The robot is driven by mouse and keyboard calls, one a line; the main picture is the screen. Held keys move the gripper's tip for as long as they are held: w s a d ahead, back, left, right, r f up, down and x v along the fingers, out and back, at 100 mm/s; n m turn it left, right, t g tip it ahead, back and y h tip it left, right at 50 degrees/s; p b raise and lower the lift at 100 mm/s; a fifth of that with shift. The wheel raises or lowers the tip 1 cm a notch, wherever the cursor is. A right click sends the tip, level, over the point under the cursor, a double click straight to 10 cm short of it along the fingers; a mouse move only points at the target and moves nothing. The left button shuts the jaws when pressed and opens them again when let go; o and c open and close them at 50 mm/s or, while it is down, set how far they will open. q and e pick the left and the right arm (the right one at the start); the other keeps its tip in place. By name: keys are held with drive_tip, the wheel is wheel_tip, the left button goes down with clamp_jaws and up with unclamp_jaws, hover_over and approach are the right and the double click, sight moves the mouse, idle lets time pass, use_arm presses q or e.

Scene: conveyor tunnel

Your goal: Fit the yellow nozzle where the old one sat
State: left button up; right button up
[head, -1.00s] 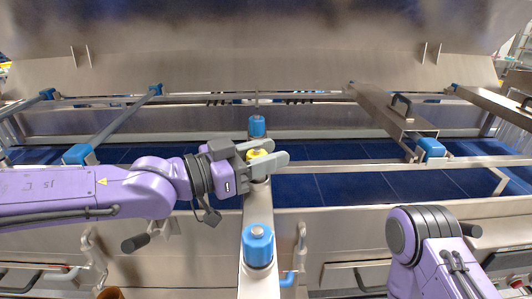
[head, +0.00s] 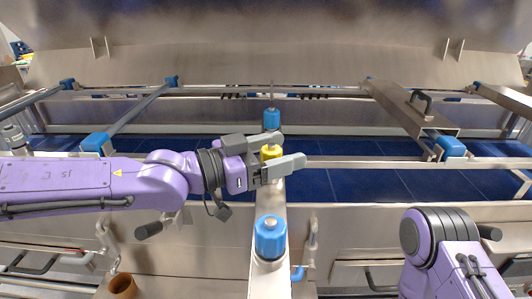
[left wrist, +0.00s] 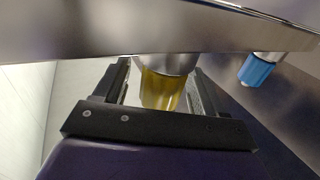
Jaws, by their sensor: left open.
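The yellow nozzle (head: 271,152) sits upright on the metal bar (head: 268,281) that runs from front to back, between a near blue nozzle (head: 270,237) and a far blue one (head: 271,118). My left gripper (head: 294,149) is open, with one finger on each side of the yellow nozzle. In the left wrist view, the yellow nozzle (left wrist: 162,90) stands between the two fingers against a metal fitting, with visible gaps beside it. The nozzle's lower part is hidden by the near finger in the head view. My right gripper is out of view.
Blue conveyor belt (head: 350,184) lies behind the front wall. Rails with blue clamps (head: 95,143) and a handled metal plate (head: 412,104) flank the bar. An orange-brown cup (head: 122,287) is at lower left. A metal hood overhangs the top.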

use_arm(q)
drive_tip(key=p+v, duration=0.1)
drive_tip(key=v, duration=0.9)
